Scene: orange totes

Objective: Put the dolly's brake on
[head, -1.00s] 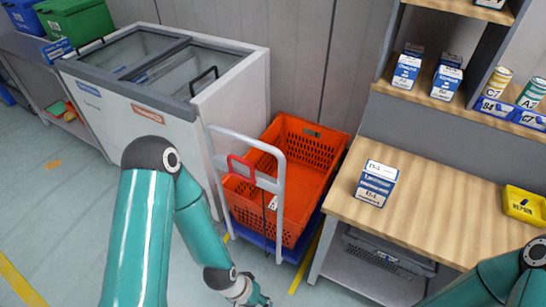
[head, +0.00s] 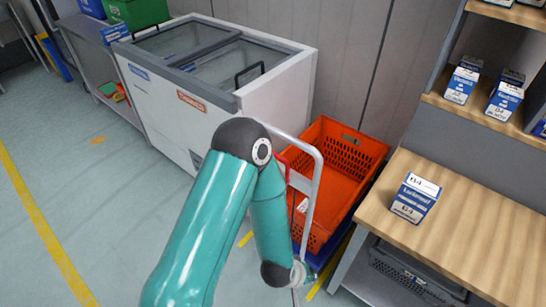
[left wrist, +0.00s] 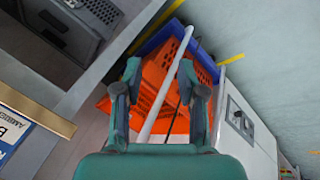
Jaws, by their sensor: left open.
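The dolly has a blue deck (head: 322,262) and a pale upright handle (head: 318,180), with an orange tote (head: 352,142) on the deck. A red part (head: 284,163) on the handle is mostly hidden behind my left arm. My left gripper (left wrist: 160,92) is open and empty. In the left wrist view the handle's pale bar (left wrist: 165,90) crosses between its fingers; I cannot tell whether they touch it. The blue deck (left wrist: 150,42) and orange tote (left wrist: 155,75) show beyond. In the head view the gripper is low beside the handle's foot. My right gripper is out of view.
A white chest freezer (head: 285,105) stands left of the dolly. A wooden workbench (head: 470,215) with a blue-and-white box (head: 415,198) stands right, with a dark crate (head: 405,275) below. The floor (head: 95,220) at left is open.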

